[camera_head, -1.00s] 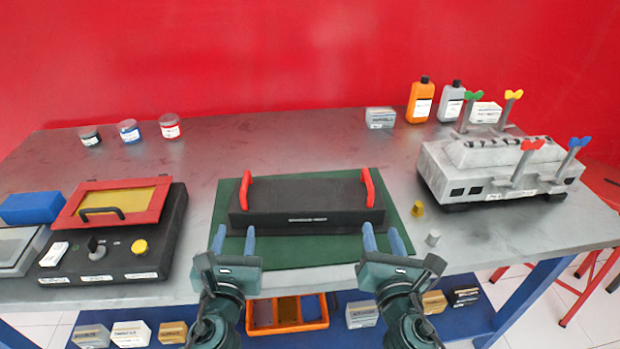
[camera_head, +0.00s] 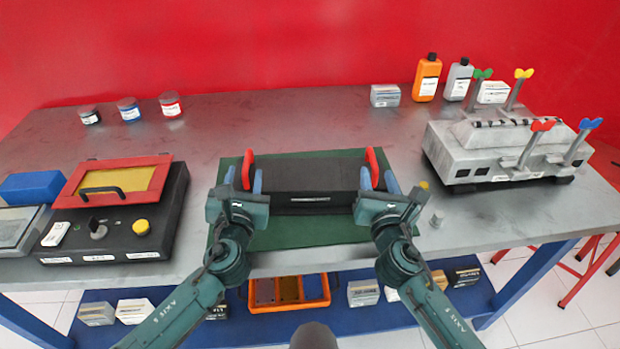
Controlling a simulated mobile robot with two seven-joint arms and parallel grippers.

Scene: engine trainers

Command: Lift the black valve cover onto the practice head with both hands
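The black valve cover (camera_head: 311,180) lies flat on the green mat (camera_head: 290,234) at the middle of the table, with a red handle at each end. My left gripper (camera_head: 243,180) has its blue fingers apart, one on either side of the left red handle (camera_head: 247,166). My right gripper (camera_head: 378,180) has its fingers apart around the right red handle (camera_head: 372,165). The lower parts of both handles are hidden by my grippers. The grey practice head (camera_head: 498,158) stands at the right, with green, yellow, red and blue wing-topped posts on it.
A black box with a red-framed lid (camera_head: 119,189) stands at the left. Jars (camera_head: 129,110) stand at the back left, and orange (camera_head: 427,78) and grey bottles (camera_head: 458,80) at the back right. A small grey piece (camera_head: 436,221) and a yellow piece lie right of the mat.

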